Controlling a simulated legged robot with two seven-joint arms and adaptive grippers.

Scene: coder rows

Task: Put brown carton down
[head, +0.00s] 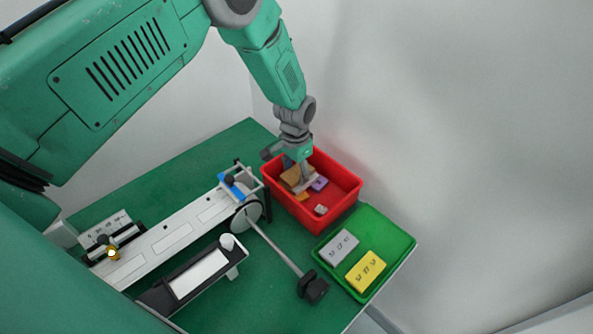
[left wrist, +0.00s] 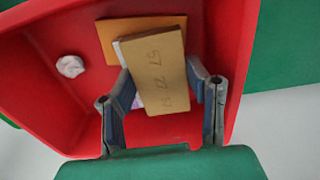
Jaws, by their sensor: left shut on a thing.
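The brown carton (left wrist: 155,70) with printed digits is between the fingers of my left gripper (left wrist: 162,92), which is shut on it. In the head view the left gripper (head: 300,183) reaches down into the red bin (head: 338,210), and the brown carton (head: 290,175) shows partly behind the fingers. The red bin's floor also shows in the left wrist view (left wrist: 70,110). An orange item (left wrist: 120,30) and a purple-white item lie under or beside the carton. I cannot tell whether the carton touches them. My right gripper is not in view.
A crumpled white piece (left wrist: 70,66) lies in the bin. A green tray (head: 390,232) beside the bin holds a grey carton (head: 339,246) and a yellow carton (head: 365,271). A white coder machine (head: 170,235) with a round wheel and a black-knobbed lever (head: 313,289) stands left of them.

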